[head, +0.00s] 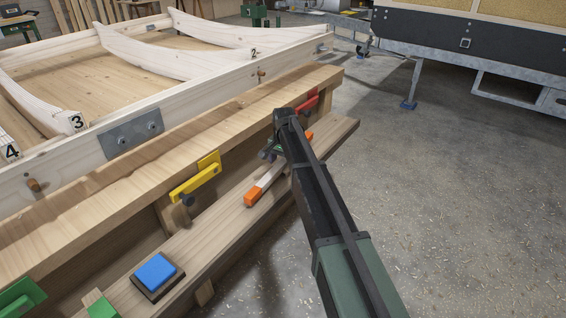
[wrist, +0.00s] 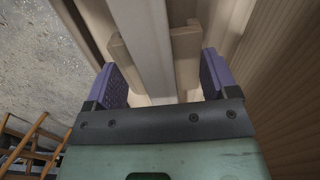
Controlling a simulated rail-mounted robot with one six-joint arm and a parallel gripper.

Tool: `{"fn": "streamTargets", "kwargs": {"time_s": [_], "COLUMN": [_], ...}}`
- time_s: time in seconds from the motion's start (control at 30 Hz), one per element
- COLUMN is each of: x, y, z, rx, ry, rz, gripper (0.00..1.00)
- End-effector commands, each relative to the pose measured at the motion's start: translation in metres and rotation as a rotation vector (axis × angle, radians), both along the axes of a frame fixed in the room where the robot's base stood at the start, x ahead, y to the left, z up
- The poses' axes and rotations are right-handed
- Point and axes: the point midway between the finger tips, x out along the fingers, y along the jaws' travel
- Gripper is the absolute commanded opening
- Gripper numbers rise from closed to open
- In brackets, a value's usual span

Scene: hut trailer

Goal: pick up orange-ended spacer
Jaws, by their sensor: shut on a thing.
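The orange-ended spacer (head: 264,184) is a pale bar with an orange tip at each end. In the head view it is at the lower wooden ledge (head: 215,222), slanting along it. My gripper (head: 273,152) is at the spacer's middle and is shut on it, partly hidden behind my arm. I cannot tell whether the spacer touches the ledge. In the wrist view, my gripper's purple pads (wrist: 165,78) stand on either side of a pale bar (wrist: 146,40); its orange ends do not show there.
A yellow clamp-like piece (head: 195,183) and a red one (head: 306,101) are on the beam above the ledge. A blue block (head: 154,271) sits near the ledge's left end. A timber frame (head: 150,70) stands behind.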

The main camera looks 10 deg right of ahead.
Motion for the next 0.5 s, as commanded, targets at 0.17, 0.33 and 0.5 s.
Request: {"fn": "streamTargets", "kwargs": {"time_s": [0.17, 0.33, 0.5], "x": [-0.001, -0.001, -0.024], "y": [-0.001, -0.001, -0.019], "z": [0.037, 0.069, 0.065], "rx": [0.000, 0.000, 0.000], "ry": [0.000, 0.000, 0.000], "rz": [0.000, 0.000, -0.003], "gripper": [0.37, 0.37, 0.37]}}
